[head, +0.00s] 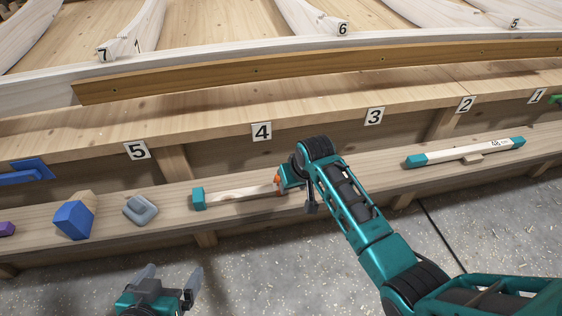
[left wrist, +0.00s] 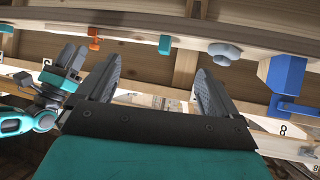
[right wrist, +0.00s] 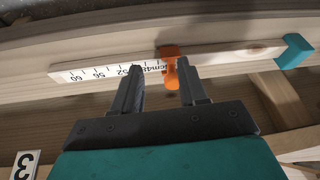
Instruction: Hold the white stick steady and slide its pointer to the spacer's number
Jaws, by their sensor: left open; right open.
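The white stick (head: 240,193) lies along the wooden ledge, with a teal end block (head: 198,198). Its orange pointer (head: 278,185) also shows in the right wrist view (right wrist: 170,68), near the 48 mark, with 52, 56 and 60 to its left. My right gripper (right wrist: 158,66) is open, its fingers spread either side of the pointer; contact cannot be told. My left gripper (head: 172,275) is open and empty, in front of and below the ledge, apart from the stick. The spacer (head: 455,154), a pale bar with teal ends, lies farther right; its label looks like 48 cm.
A grey block (head: 140,209), a blue block (head: 73,219) and a purple piece (head: 6,229) lie on the ledge to the left. Number cards, such as card 4 (head: 262,131), line the beam behind. The floor (head: 300,280) in front is strewn with shavings.

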